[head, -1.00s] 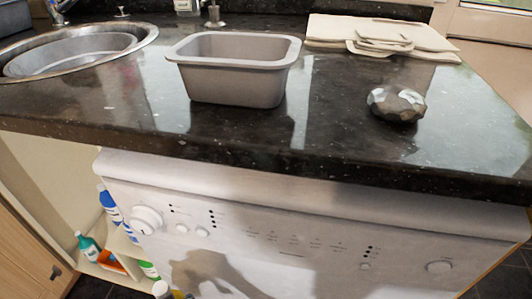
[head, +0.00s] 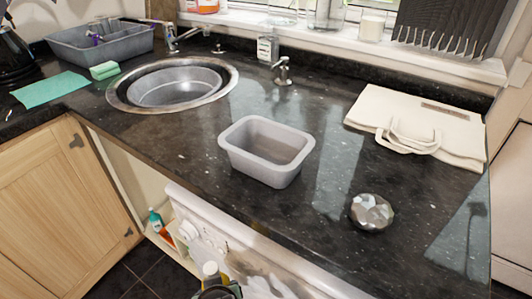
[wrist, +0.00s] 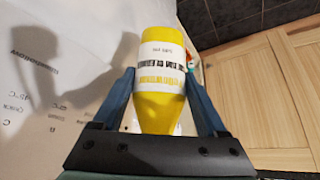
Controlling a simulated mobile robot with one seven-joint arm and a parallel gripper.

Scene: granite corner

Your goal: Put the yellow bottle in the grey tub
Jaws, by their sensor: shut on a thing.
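The yellow bottle (wrist: 160,110) has a white label with dark print and is held between my gripper's blue fingers in the wrist view. My gripper (wrist: 159,76) is shut on the bottle. In the head view the bottle's white top (head: 211,269) shows at the bottom edge, in front of the white appliance and below the counter top. Most of the bottle and gripper are hidden or cut off there. The grey tub (head: 235,153) stands upright and looks empty on the dark counter, above and to the right of the bottle in the picture.
A faceted silver object (head: 371,211) sits right of the tub, near the counter's front edge. A folded cream bag (head: 420,125) lies behind it. The sink (head: 178,85) is at the left, a soap dispenser (head: 283,72) behind the tub. The white appliance (head: 225,240) stands below the counter.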

